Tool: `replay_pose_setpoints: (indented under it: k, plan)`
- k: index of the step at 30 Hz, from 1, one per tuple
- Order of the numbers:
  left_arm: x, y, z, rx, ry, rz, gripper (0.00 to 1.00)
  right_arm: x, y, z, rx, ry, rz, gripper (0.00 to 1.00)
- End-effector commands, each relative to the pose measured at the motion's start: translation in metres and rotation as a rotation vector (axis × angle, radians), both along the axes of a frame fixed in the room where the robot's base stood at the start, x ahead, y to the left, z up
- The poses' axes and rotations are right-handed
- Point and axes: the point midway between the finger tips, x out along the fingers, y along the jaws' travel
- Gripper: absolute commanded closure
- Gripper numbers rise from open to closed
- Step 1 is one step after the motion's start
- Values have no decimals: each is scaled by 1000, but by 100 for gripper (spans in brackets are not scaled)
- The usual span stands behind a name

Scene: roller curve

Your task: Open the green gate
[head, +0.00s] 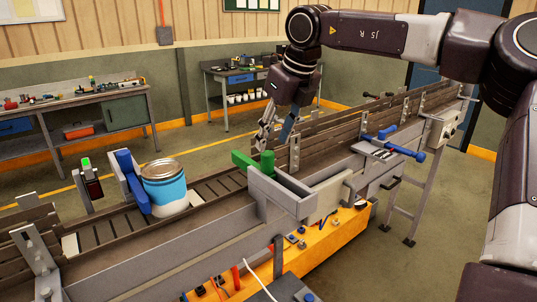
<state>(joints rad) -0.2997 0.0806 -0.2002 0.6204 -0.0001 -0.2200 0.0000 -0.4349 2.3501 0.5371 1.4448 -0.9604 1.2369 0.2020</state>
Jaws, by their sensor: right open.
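The green gate (243,160) is at the middle of the roller conveyor. Its green bar reaches partly across the track, with a short upright green post (267,162) at its right end by the near rail. My right gripper (268,138) is open, pointing down just above and behind the green post. I cannot tell whether a finger touches it. My left gripper is not in view.
A blue-and-white paint can (165,187) stands on the rollers left of the gate, beside a blue paddle (132,181). A blue handle (402,148) sits on the near rail at right. An orange cabinet (335,238) with tools is below. Workbenches (75,120) stand behind.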

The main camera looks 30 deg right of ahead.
Motion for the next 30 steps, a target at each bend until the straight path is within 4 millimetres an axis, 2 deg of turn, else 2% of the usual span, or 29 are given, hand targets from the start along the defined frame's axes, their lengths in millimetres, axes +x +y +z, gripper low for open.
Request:
replay_pose_setpoints:
  k: [9, 15, 26, 30]
  plan:
    - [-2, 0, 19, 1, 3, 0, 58, 18, 1, -44, 3, 3, 0, 58]
    - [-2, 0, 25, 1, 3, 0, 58, 26, 1, -62, 4, -1, -2, 58]
    - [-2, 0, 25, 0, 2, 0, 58, 28, 1, -68, 4, -3, -2, 58]
    - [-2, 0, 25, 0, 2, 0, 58, 28, 1, -68, 5, -3, -3, 73]
